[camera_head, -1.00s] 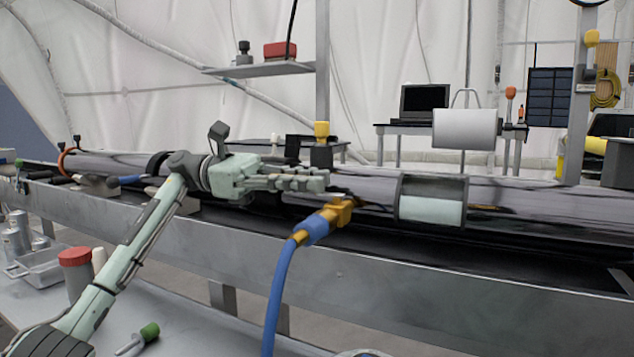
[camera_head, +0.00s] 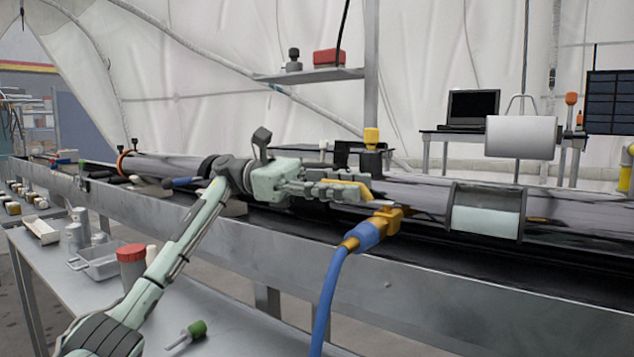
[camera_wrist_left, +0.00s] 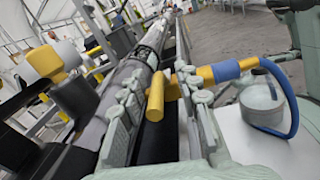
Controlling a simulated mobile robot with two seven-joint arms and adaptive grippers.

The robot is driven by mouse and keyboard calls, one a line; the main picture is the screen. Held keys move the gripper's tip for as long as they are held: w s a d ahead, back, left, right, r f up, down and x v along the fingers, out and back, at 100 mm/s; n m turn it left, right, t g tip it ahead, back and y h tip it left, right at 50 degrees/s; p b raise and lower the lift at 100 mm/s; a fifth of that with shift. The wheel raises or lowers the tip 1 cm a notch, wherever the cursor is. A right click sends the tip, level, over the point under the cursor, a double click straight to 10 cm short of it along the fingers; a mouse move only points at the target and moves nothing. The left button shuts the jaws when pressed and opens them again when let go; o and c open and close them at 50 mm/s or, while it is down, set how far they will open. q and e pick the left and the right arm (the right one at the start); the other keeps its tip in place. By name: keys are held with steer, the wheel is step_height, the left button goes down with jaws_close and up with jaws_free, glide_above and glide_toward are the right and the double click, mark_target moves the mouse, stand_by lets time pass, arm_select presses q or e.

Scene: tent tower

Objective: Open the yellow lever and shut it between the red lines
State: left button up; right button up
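My left gripper (camera_head: 367,190) is at the dark pipe, above and just left of the yellow fitting (camera_head: 385,219) on the blue hose. A yellow bar (camera_head: 352,183), apparently the yellow lever, shows along its fingers. In the left wrist view the left gripper's (camera_wrist_left: 159,77) two fingers stand apart. A yellow rounded bar (camera_wrist_left: 156,97) lies between them, and the yellow fitting and blue hose (camera_wrist_left: 226,70) run off to the right. I cannot tell whether the fingers touch the bar. I cannot make out the red lines. My right gripper is not in view.
The pipe (camera_head: 415,200) lies in a long metal trough (camera_head: 300,240). A yellow-topped knob (camera_head: 371,136) stands behind the fingers, and a clear section (camera_head: 487,218) is to the right. A bench in front holds a red-lidded jar (camera_head: 131,262) and a tray (camera_head: 97,262).

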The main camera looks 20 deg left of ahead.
arm_select(q)
steer(key=w+a, duration=0.1)
steer(key=a, duration=0.9)
steer(key=shift+w+a, duration=0.15)
